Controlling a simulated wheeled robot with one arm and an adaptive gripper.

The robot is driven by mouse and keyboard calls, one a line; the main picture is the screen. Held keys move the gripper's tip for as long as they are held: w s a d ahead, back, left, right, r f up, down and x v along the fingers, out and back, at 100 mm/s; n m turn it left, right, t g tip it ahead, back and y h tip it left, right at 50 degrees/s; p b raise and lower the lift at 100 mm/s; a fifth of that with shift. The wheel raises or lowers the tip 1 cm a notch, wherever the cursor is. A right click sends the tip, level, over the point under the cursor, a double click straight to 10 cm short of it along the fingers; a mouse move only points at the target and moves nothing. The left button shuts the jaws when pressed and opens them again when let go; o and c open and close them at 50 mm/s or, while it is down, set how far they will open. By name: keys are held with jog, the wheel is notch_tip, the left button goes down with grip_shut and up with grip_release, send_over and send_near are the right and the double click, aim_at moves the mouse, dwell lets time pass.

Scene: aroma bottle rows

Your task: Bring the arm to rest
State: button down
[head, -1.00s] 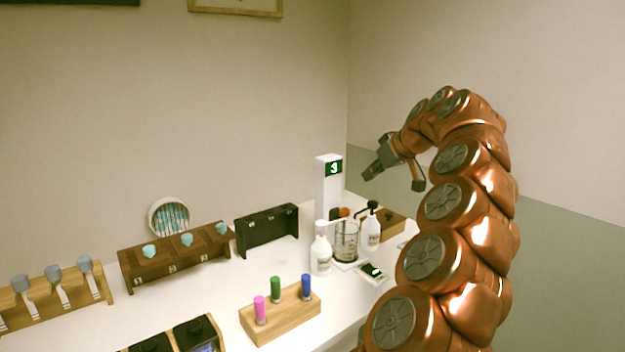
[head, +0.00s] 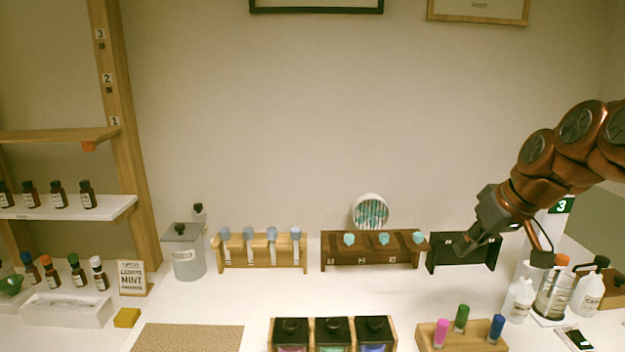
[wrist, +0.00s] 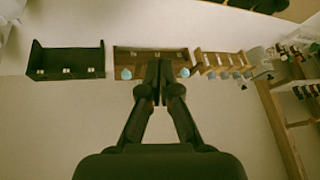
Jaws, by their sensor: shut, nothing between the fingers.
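My arm reaches in from the right in the head view, bent over the back right of the table. My gripper (head: 470,248) hangs at its end in front of the black rack (head: 486,258), tilted down to the left. In the wrist view my gripper (wrist: 160,66) has its fingers together and empty. Behind the fingertips is the dark wood rack (wrist: 124,54) with teal-topped items. The black rack also shows in the wrist view (wrist: 64,72), left of the fingers.
A pale wood rack (head: 230,243) with grey-blue-topped items stands left of the dark one. A block with pink, green and blue caps (head: 480,346) is at the front right, near pump bottles (head: 518,300). Shelves (head: 60,206) stand at left. The middle table (head: 270,295) is clear.

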jog(key=s+a+f+g+h, duration=0.1)
jog(key=s+a+f+g, duration=0.1)
jog(key=s+a+f, duration=0.3)
jog(key=s+a+f+g, duration=0.2)
jog(key=s+a+f, duration=0.1)
jog(key=s+a, duration=0.35)
jog(key=s+f+m+g+h+p, duration=0.1)
jog(key=s+f, duration=0.4)
jog(key=s, duration=0.4)
jog(key=s+f+m+g+h, duration=0.1)
jog(key=s+f+g, duration=0.1)
jog(key=s+f, duration=0.3)
jog(key=s, duration=0.4)
jog(key=shift+s+a+m+p, duration=0.25)
jog(key=shift+s+m+p, duration=0.1)
jog(key=shift+m+p, duration=0.05)
